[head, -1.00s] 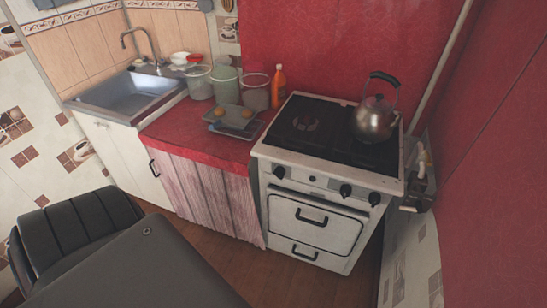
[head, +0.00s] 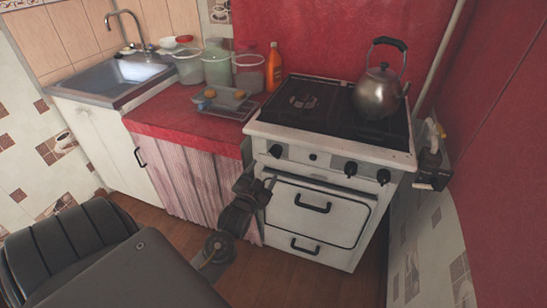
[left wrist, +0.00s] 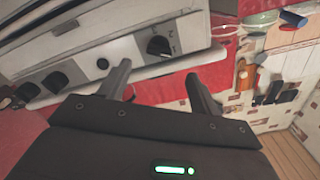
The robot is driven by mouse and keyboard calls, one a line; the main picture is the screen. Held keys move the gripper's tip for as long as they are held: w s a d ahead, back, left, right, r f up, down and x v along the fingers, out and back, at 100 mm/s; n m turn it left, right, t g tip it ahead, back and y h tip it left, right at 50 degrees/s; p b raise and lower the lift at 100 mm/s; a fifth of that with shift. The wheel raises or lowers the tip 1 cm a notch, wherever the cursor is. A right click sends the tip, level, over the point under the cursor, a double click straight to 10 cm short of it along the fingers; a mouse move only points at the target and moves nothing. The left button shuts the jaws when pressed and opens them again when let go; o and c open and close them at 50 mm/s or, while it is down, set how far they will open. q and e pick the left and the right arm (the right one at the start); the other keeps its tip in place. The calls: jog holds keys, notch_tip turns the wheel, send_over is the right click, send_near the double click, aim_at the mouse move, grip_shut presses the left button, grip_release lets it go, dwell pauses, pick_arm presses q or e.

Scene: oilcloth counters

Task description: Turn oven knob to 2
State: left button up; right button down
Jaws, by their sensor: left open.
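The white stove (head: 300,262) stands at centre right in the head view. Its front panel has a lone black knob (head: 276,151) at the left, a small round black button (head: 312,156), and two black knobs (head: 351,168) at the right. In the left wrist view the lone knob (left wrist: 158,46) shows close up, with the marks 2 and 1 beside it. My left gripper (head: 264,177) is open, just below and in front of that knob. In the wrist view its fingers (left wrist: 158,72) point towards the knob, with nothing between them. My right gripper is not in view.
A metal kettle (head: 378,94) stands on the stove top. The oven door handle (head: 312,203) sticks out below the knobs. A red counter (head: 175,120) with a tray (head: 222,101), jars and an orange bottle (head: 273,66) adjoins on the left. A gas meter-like box (head: 432,165) hangs at the right.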

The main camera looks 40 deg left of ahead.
aim_at(273, 156)
pick_arm(q)
jog(key=x, duration=1)
jog(key=shift+f, duration=0.1)
jog(key=shift+c, duration=0.4)
jog(key=c, duration=0.9)
